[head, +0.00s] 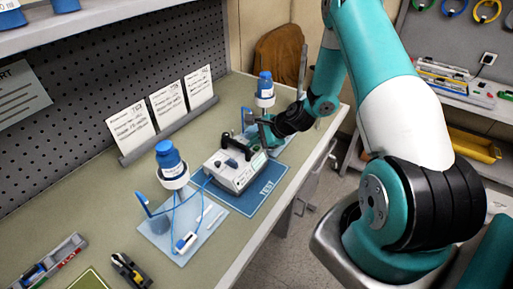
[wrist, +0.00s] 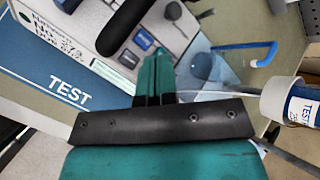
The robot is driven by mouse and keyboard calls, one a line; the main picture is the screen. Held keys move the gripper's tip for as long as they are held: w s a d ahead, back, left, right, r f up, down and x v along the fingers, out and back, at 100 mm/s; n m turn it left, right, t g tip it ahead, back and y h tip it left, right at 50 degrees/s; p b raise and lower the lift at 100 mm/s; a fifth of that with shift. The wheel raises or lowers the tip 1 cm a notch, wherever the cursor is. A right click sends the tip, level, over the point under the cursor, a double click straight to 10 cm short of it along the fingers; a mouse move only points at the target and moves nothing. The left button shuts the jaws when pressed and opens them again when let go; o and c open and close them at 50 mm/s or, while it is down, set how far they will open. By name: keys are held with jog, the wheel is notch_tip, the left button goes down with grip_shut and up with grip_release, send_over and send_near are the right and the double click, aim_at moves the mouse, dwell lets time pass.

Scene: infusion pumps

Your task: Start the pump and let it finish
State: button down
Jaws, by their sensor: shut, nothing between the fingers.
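The infusion pump (head: 234,174), a white box with a black handle, sits on the blue TEST mat (head: 262,196) on the bench. My gripper (head: 264,132) is at the pump's far right side in the head view. In the wrist view my gripper (wrist: 155,62) has its teal fingers together and empty, with the tips close to the button's edge of the pump. I cannot tell whether they touch it.
A blue-capped bottle on a stand (head: 170,163) with blue tubing is left of the pump. Another blue-capped bottle (head: 265,84) stands behind, close to my arm. Several white cards (head: 168,105) line the back.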

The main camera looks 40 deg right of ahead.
aim_at(256, 149)
dwell(0.4)
jog(key=shift+f+b, duration=0.3)
jog(key=shift+f, duration=0.1)
jog(key=shift+f+b, duration=0.35)
jog(key=shift+f, duration=0.15)
dwell(0.5)
jog(key=shift+r, duration=0.1)
jog(key=shift+r+p, duration=0.65)
jog(key=shift+r, duration=0.15)
notch_tip(256, 149, up, 5)
jog(key=p, duration=0.4)
jog(key=shift+r, duration=0.1)
jog(key=shift+a, duration=0.1)
dwell(0.7)
